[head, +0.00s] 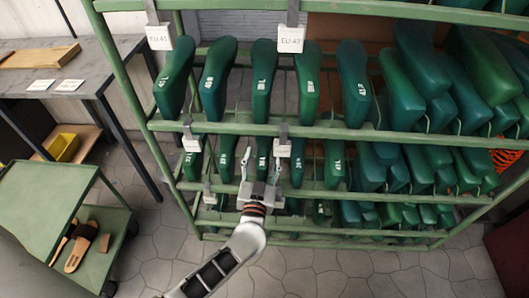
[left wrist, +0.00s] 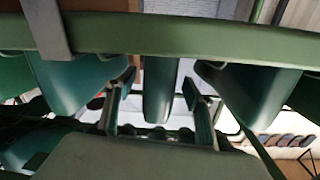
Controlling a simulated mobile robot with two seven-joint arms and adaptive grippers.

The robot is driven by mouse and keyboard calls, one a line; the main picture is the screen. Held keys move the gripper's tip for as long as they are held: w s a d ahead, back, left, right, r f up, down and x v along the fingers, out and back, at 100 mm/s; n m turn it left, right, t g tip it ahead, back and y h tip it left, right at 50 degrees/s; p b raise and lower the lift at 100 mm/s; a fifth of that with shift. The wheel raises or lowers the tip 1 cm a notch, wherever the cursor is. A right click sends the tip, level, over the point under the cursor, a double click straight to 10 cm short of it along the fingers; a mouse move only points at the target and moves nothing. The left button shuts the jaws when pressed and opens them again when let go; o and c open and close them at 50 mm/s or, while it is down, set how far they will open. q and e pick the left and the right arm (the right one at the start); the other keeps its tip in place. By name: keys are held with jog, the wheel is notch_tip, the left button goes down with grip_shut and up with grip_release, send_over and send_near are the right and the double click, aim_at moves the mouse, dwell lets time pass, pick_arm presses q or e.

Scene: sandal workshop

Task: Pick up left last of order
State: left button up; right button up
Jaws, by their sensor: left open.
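Green shoe lasts hang in rows on a green rack (head: 330,131). In the top row, pale marks show on several lasts, such as this last (head: 264,80). My left gripper (head: 261,166) is open, at the front of the second row, fingers pointing into the rack. A second-row last (head: 264,150) shows behind and between its fingers. In the left wrist view, a dark green last (left wrist: 160,88) hangs between the open fingers of my left gripper (left wrist: 157,95), with a gap on each side. My right gripper is not in view. Which last is the order's cannot be told.
White size tags hang on the rails, reading EU 41 (head: 158,37) and EU 42 (head: 290,39). Neighbouring lasts hang close on both sides. A green cart (head: 50,190) with sandal parts (head: 82,240) stands at left, below a grey table (head: 95,65). The floor in front is clear.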

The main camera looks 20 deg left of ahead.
pick_arm(q)
jog(key=shift+w+r, duration=0.1)
jog(key=shift+w, duration=0.1)
jog(key=c, duration=1.2)
jog(key=shift+r, duration=0.2)
